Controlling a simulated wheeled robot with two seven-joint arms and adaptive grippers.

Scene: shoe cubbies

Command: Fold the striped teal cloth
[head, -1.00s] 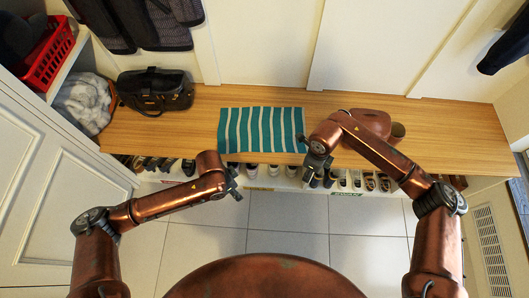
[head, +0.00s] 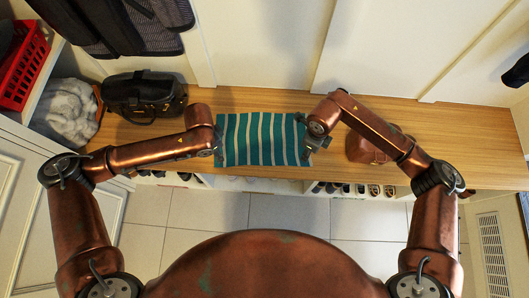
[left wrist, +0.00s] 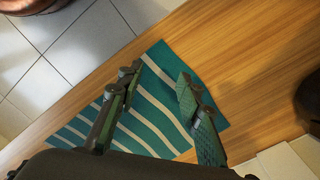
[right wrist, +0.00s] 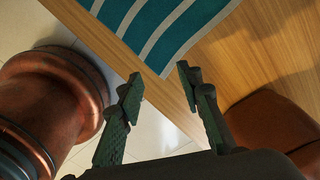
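The striped teal cloth (head: 262,138) lies flat and spread out on the wooden bench top, with its near edge at about the bench's front edge. My left gripper (head: 218,150) is at the cloth's left edge; in the left wrist view its two fingers (left wrist: 155,82) are apart over the cloth (left wrist: 150,125), with nothing between them but stripes below. My right gripper (head: 308,150) is at the cloth's right edge; in the right wrist view its fingers (right wrist: 160,80) are apart and empty near a corner of the cloth (right wrist: 165,30). Whether either gripper touches the cloth cannot be told.
A black bag (head: 144,95) stands on the bench at the left. A brown leather bag (head: 366,148) sits to the right, partly behind my right arm. Shoes fill cubbies under the bench (head: 440,135). A red basket (head: 22,68) is on the left shelf.

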